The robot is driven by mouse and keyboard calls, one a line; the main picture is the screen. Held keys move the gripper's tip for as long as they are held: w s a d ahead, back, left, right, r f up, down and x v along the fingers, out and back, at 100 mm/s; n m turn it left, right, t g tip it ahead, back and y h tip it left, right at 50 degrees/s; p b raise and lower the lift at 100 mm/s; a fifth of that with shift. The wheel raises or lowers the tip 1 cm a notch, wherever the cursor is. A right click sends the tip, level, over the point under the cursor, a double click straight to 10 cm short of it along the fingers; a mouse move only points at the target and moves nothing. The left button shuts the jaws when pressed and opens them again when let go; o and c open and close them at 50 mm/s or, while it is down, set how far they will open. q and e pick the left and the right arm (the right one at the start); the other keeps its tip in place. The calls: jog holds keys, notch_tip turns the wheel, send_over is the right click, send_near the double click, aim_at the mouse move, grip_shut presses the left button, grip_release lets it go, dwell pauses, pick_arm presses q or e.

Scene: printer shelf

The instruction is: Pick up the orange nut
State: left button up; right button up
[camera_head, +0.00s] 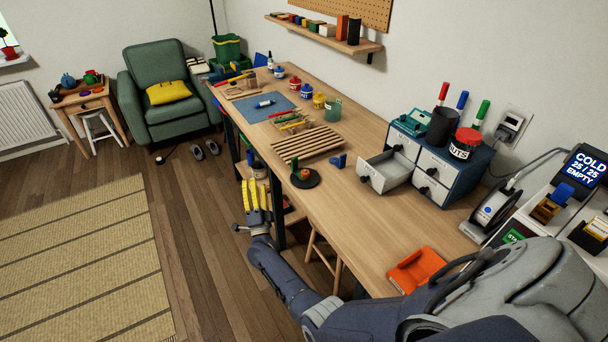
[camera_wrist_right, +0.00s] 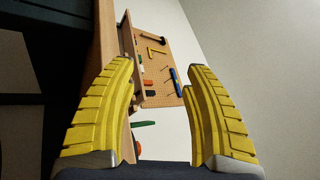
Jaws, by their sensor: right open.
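A small orange piece (camera_head: 305,173), which looks like the orange nut, sits on a round black base (camera_head: 311,183) near the bench's front edge. A green upright piece (camera_head: 295,166) stands beside it on the same base. My right gripper (camera_head: 256,184) is open, beyond the front edge of the bench and to the left of the orange piece, apart from it. Its two yellow fingers also show in the right wrist view (camera_wrist_right: 160,78), with nothing held between them. The orange piece is not discernible in the wrist view. My left gripper is not in view.
The wooden bench (camera_head: 385,228) has a clear stretch near its front right. A drawer cabinet (camera_head: 452,170) has an open drawer (camera_head: 385,170). A slatted wooden rack (camera_head: 308,143) lies behind the black base. A small blue piece (camera_head: 338,161) and an orange tray (camera_head: 416,270) are also on the bench.

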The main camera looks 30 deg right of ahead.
jog(key=s+d+r+m+g+h, duration=0.1)
jog(key=d+r+m+g+h, duration=0.6)
jog(key=r+m, duration=0.45)
jog(key=s+d+r+m+g+h, duration=0.1)
jog(key=d+r+m+g+h, duration=0.4)
jog(key=r+m+g+h, duration=0.5)
jog(key=s+d+r+m+g+y, duration=0.2)
jog(key=s+d+m+g+y, duration=0.3)
jog(key=m, duration=0.6)
jog(key=s+d+r+m+g+y, duration=0.1)
jog(key=s+d+m+g+y, duration=0.2)
jog(key=d+m+g, duration=0.6)
jog(key=m+t+y, duration=0.9)
jog(key=m+y, duration=0.8)
send_over(305, 171)
notch_tip(305, 171, down, 4)
notch_tip(305, 171, down, 17)
jog(key=shift+r, duration=0.15)
